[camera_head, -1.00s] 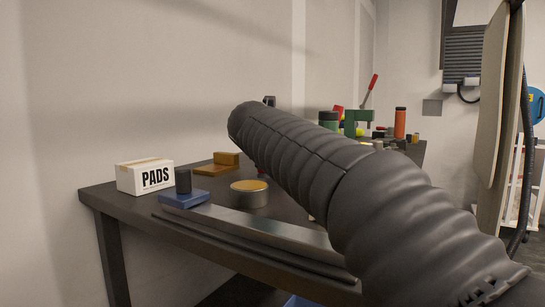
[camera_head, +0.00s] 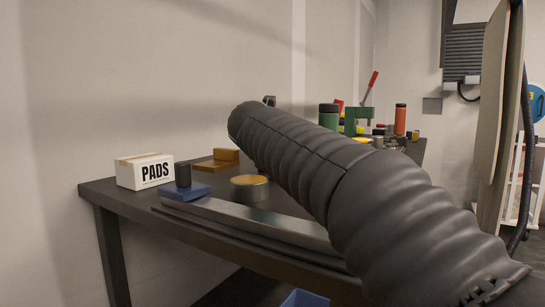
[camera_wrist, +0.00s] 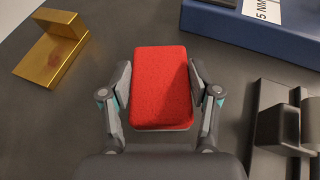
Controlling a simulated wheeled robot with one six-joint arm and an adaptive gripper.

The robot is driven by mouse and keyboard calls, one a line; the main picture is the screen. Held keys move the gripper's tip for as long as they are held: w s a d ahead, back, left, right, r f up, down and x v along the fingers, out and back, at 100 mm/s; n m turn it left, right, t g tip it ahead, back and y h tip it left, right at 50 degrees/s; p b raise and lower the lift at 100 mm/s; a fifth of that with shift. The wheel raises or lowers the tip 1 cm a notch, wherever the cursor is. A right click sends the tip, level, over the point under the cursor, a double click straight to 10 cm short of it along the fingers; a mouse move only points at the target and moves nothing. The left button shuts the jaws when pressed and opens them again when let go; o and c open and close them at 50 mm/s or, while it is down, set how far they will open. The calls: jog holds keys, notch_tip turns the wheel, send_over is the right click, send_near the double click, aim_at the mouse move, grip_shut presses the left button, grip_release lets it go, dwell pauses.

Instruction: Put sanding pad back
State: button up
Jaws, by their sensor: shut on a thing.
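The red sanding pad (camera_wrist: 161,85) with a grey underside is between the two fingers of my gripper (camera_wrist: 161,88) in the wrist view. The fingers are shut on its left and right sides. Dark bench top shows around it; I cannot tell whether the pad touches the bench. In the head view my arm hides the gripper and the pad. A white box (camera_head: 145,171) marked PADS stands at the left end of the bench; its top looks closed.
A brass-coloured angled block (camera_wrist: 52,47) lies left of the pad. A blue case (camera_wrist: 262,30) is at upper right, a dark fixture (camera_wrist: 278,125) at right. The bench (camera_head: 110,190) also bears a tin (camera_head: 249,189), a blue block (camera_head: 186,192) and a metal bar (camera_head: 250,218).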

jog(key=shift+f, duration=0.35)
jog(key=o, duration=1.1)
